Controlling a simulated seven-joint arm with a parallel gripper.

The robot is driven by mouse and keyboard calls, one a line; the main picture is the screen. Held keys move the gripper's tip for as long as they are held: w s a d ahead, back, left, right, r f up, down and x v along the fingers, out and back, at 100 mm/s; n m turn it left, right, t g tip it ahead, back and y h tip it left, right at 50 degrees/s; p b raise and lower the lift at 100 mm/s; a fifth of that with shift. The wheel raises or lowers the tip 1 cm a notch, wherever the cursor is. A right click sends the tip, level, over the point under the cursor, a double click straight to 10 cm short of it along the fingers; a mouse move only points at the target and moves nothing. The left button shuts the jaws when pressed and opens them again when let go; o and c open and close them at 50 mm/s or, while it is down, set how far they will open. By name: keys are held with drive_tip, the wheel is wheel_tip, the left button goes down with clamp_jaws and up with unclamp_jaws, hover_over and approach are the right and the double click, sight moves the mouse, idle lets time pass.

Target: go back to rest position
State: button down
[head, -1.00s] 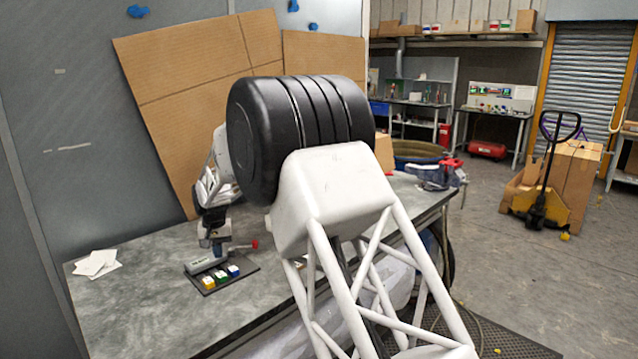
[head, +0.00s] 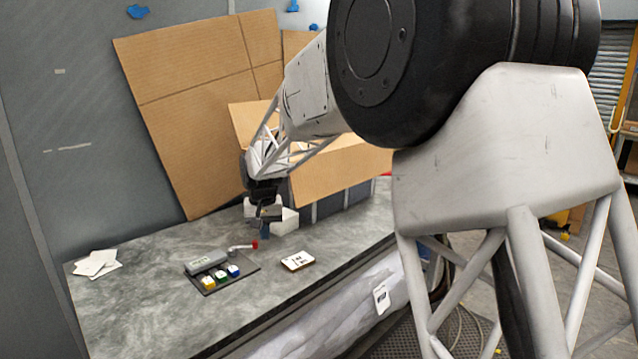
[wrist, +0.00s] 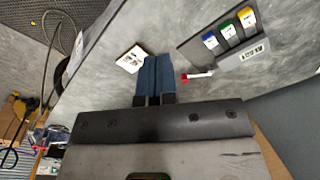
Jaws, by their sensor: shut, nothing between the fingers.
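My gripper (head: 265,230) is low over the workbench (head: 150,310), to the right of and behind a small dark panel (head: 240,277). Its two blue-grey fingers show pressed together in the wrist view (wrist: 157,75), with nothing between them. My forearm reaches down to it from the right, and a large black joint of my arm fills the upper right of the head view.
An open cardboard box (head: 345,170) stands behind. Papers (head: 95,263) lie at left.

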drive_tip(key=s+d+r+m+t, duration=0.1)
drive_tip(key=s+d+r, duration=0.3)
drive_tip(key=s+d, duration=0.65)
drive_tip(key=s+d+r, duration=0.4)
drive_tip(key=s+d, duration=0.6)
drive_tip(key=d, duration=0.1)
drive_tip(key=s+d+f, duration=0.1)
drive_tip(key=s+d, duration=0.3)
drive_tip(key=s, duration=0.4)
drive_tip(key=s+d+f+m, duration=0.1)
drive_tip(key=s+d+f, duration=0.1)
drive_tip(key=s, duration=0.7)
drive_tip(key=s+d+f+t, duration=0.1)
drive_tip(key=s+d+f, duration=0.1)
drive_tip(key=s+d, duration=0.3)
drive_tip(key=s, duration=0.3)
drive_tip(key=shift+s+d, duration=0.3)
drive_tip(key=shift+s, duration=0.05)
